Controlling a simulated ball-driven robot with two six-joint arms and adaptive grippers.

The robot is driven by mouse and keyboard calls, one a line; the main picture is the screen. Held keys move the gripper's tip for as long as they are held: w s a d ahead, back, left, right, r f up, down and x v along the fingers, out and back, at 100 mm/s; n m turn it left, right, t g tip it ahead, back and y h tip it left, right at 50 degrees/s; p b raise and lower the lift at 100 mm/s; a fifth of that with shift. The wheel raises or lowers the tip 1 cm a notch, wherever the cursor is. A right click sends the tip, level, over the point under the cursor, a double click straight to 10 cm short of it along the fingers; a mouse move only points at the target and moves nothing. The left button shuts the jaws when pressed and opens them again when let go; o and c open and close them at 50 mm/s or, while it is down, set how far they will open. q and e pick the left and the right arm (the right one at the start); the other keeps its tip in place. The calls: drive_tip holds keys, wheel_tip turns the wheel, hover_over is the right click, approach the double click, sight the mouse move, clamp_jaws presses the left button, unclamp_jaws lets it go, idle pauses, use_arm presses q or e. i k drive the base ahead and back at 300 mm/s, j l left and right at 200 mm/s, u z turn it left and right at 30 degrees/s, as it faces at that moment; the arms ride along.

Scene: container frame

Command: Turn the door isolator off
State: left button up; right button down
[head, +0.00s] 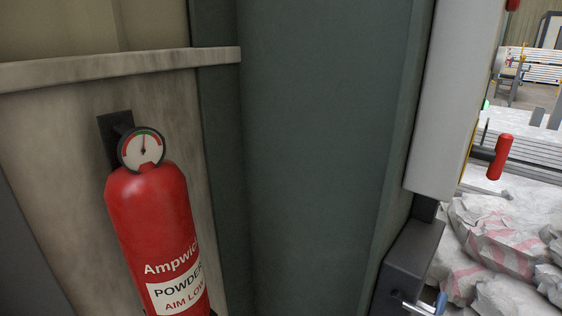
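Neither of my grippers shows in the head view. No part is clearly marked as the door isolator. A tall pale grey box (453,95) hangs at the right edge of the dark green panel. A red handle (500,157) sticks out beyond its right side; I cannot tell whether this is the isolator or which position it is in. Below the box is a dark grey housing (408,264) with a metal lever (419,307), blue at its end, cut off by the bottom edge.
A red fire extinguisher (160,235) with a round gauge is mounted on the left wall, below a pale ledge (120,66). The dark green panel (315,150) fills the middle. Beyond the right edge are stacked white sacks (500,245) and racks of long material.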

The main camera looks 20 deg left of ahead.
sight(497, 157)
drive_tip(key=u, duration=1.2)
drive_tip(key=k+l+u, duration=0.1)
drive_tip(key=u, duration=0.35)
drive_tip(key=k+l+u, duration=0.15)
drive_tip(key=u, duration=0.35)
drive_tip(key=k+l+u, duration=0.15)
drive_tip(key=u, duration=0.3)
drive_tip(key=k+l, duration=0.2)
drive_tip(key=k, duration=0.25)
drive_tip(key=k+l, duration=0.2)
drive_tip(key=k, duration=0.25)
